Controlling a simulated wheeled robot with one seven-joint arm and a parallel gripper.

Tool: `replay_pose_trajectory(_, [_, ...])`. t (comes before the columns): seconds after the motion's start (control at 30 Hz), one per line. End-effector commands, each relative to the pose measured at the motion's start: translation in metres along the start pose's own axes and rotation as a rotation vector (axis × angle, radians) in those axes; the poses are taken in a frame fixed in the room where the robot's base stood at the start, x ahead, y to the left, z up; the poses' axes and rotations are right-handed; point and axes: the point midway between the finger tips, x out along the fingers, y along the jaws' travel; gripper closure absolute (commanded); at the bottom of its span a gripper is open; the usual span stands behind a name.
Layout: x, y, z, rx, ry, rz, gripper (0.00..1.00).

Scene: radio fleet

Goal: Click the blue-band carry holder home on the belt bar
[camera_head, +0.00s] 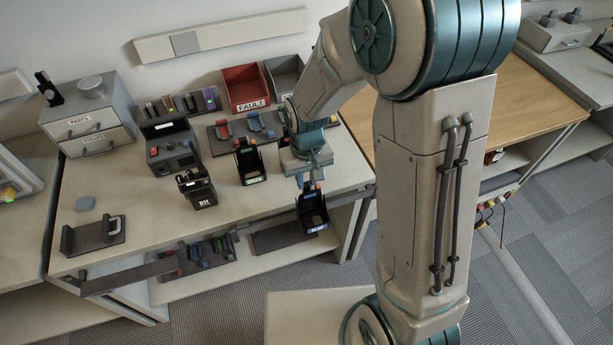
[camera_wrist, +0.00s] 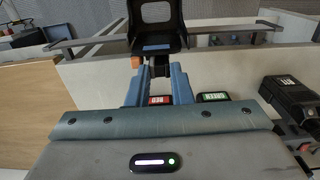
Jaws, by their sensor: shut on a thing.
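My gripper (camera_head: 309,184) is shut on the blue-band carry holder (camera_head: 313,210), a black open-topped pouch, and holds it upright by its top end at the bench's front edge. In the wrist view the holder (camera_wrist: 158,20) stands beyond the blue-grey fingers (camera_wrist: 157,75), its blue band partly showing. The belt bar (camera_head: 180,262) is a dark rail along the bench front; it also shows in the wrist view (camera_wrist: 240,29). The holder overlaps the bar's line at its right part. I cannot tell whether they touch.
A green-label holder (camera_head: 250,164) and an R11 radio (camera_head: 196,189) stand on the bench left of my gripper. A red FAULT bin (camera_head: 245,87) and a drawer box (camera_head: 90,118) are behind. A dark cradle (camera_head: 92,236) sits front left.

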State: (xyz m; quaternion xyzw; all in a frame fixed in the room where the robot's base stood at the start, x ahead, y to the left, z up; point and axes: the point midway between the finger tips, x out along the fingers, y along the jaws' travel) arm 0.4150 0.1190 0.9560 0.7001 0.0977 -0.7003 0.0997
Motion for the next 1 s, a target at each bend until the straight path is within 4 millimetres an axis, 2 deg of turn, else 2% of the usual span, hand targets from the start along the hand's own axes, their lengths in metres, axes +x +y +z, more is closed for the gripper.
replay_pose_trajectory(1.0, [0.022,0.000,0.000,0.000,0.000,0.000,1.00])
